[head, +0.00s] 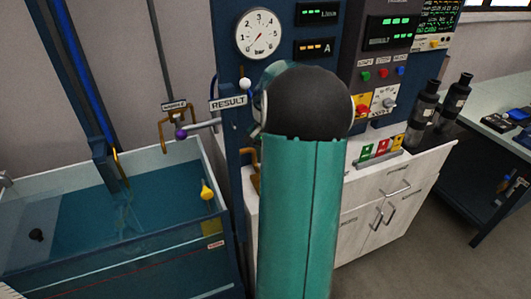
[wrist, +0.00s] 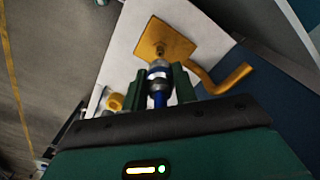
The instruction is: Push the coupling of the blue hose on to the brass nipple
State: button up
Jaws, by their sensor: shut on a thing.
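In the wrist view my gripper (wrist: 159,85) has two green fingers, shut on the coupling (wrist: 158,73), a silver and dark-blue piece. The blue hose (wrist: 159,100) runs from the coupling back towards my palm between the fingers. Straight beyond the coupling is the brass nipple (wrist: 160,49), standing out from a square brass plate (wrist: 168,40). The coupling's front end is roughly in line with the nipple and very close to it. I cannot tell whether they touch. In the head view my own arm hides the gripper, hose, coupling and nipple.
A bent brass pipe (wrist: 228,80) lies close to the right finger. A yellow round part (wrist: 115,102) is to the left. In the head view a water tank (head: 150,215) stands left and a white cabinet (head: 390,190) right. A control panel (head: 385,60) rises behind.

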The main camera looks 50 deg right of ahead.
jog(key=shift+f, duration=2.05)
jog(key=shift+f, duration=1.7)
jog(key=o, duration=1.1)
notch_tip(320, 180, up, 14)
jog(key=shift+f, duration=0.1)
jog(key=shift+s, duration=0.1)
dwell(0.9)
